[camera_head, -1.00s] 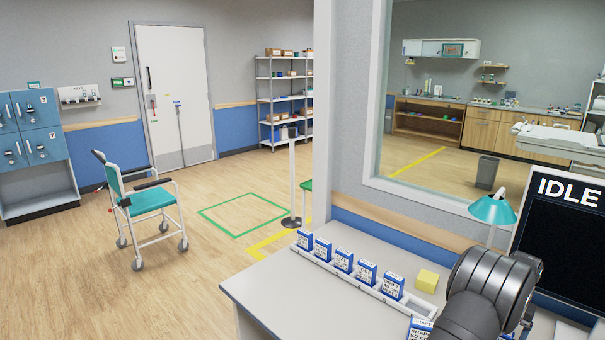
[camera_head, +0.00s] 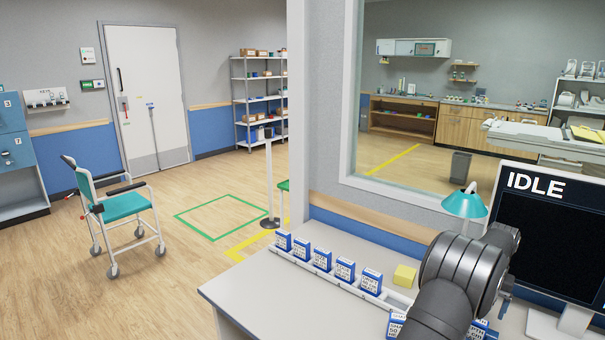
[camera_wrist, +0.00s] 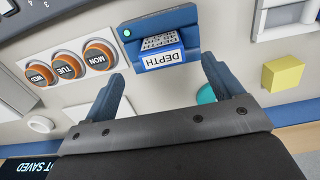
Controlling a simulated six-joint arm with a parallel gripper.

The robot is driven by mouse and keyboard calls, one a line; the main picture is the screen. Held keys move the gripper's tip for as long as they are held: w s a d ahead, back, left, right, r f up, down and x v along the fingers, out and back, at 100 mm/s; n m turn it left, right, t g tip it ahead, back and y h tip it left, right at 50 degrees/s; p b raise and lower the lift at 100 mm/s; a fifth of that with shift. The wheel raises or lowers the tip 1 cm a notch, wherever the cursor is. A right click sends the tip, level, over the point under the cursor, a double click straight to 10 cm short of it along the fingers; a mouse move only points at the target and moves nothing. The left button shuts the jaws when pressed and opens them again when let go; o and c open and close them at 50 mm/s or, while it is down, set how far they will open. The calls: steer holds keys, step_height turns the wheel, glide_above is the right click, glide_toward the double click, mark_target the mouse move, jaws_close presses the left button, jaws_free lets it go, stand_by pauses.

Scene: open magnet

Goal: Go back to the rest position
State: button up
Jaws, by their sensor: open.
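My gripper (camera_wrist: 165,92) is open in the wrist view, its two blue fingers apart with nothing held between them.
Several blue-and-white boxes (camera_head: 322,258) stand in a row in a rack on the desk. A yellow block (camera_head: 404,276), a teal lamp (camera_head: 464,203) and a monitor reading IDLE (camera_head: 550,235) are near my arm.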

step_height(320, 180, down, 10)
steer(key=shift+r, duration=0.2)
step_height(320, 180, up, 4)
steer(key=shift+f, duration=0.1)
steer(key=s+d+r, duration=0.2)
steer(key=s+r, duration=0.5)
steer(key=s, duration=0.4)
steer(key=w+a, duration=1.3)
steer(key=w, duration=0.5)
steer(key=shift+w+a+f, duration=1.1)
steer(key=shift+w+f, duration=0.35)
steer(key=shift+w, duration=0.4)
steer(key=shift+w+a+f, duration=1.05)
steer(key=shift+w+f, duration=0.45)
steer(key=shift+w, duration=0.3)
steer(key=shift+w+a+f, duration=1.1)
steer(key=shift+w+f, duration=0.35)
steer(key=shift+w, duration=0.4)
